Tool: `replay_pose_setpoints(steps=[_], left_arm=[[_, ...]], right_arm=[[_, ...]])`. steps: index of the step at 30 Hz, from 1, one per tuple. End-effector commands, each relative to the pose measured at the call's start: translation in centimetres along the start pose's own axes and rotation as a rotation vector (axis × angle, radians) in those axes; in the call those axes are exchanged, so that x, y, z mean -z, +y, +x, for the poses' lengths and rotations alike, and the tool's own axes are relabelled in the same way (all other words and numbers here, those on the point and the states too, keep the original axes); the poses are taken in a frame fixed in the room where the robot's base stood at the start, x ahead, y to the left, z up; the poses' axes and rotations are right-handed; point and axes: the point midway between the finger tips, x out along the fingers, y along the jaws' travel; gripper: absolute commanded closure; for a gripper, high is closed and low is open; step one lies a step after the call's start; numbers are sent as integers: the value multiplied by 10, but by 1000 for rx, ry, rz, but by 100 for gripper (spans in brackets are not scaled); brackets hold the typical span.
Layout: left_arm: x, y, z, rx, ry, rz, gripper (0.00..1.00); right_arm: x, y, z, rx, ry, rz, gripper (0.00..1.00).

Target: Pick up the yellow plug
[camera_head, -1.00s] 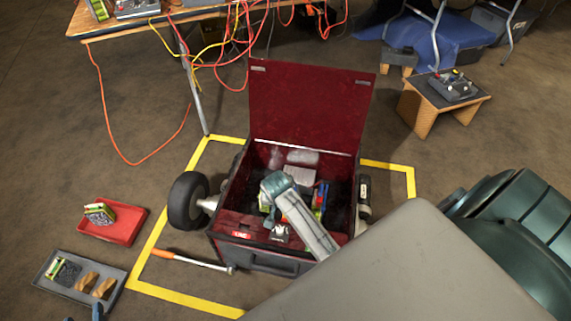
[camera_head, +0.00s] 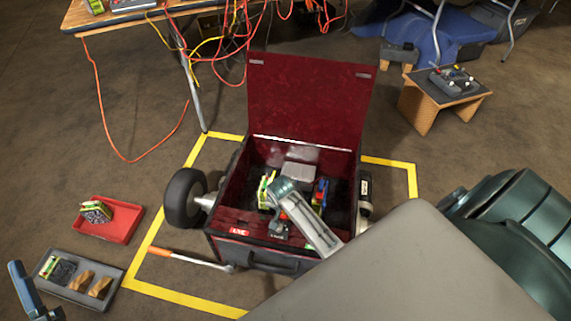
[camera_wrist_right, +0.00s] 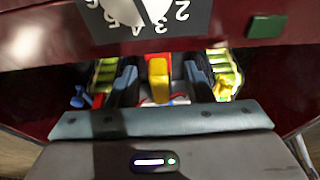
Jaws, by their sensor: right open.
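The yellow plug (camera_wrist_right: 159,85) shows in the right wrist view, with a red part behind it. My right gripper (camera_wrist_right: 161,92) is open, with one dark finger on each side of the plug. Visible gaps separate the fingers from it. In the head view my right gripper (camera_head: 284,188) reaches into the open red box (camera_head: 310,100); its fingertips are hidden there, and I cannot make out the plug. My left gripper (camera_head: 38,300) is only partly in view at the lower left edge, away from the box.
Green-and-yellow blocks (camera_wrist_right: 224,75) flank my right fingers. A numbered dial panel (camera_wrist_right: 150,15) is at the top of the wrist view. A red tray (camera_head: 125,222) and grey tray (camera_head: 75,290) lie left of the box. An orange-handled tool (camera_head: 190,258) lies before the wheel (camera_head: 184,198).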

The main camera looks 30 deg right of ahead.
Motion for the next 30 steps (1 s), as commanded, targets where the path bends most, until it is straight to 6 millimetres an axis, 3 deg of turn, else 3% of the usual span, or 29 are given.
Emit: replay_pose_setpoints(steps=[6,14,22,30], left_arm=[[22,1,4,-7,135,17,54],[25,1,4,-8,149,18,54],[25,1,4,-8,147,18,54],[25,1,4,-8,146,18,54]], right_arm=[[0,0,12,0,0,0,53],[0,0,13,0,0,0,53],[0,0,12,0,0,0,100],[0,0,12,0,0,0,100]])
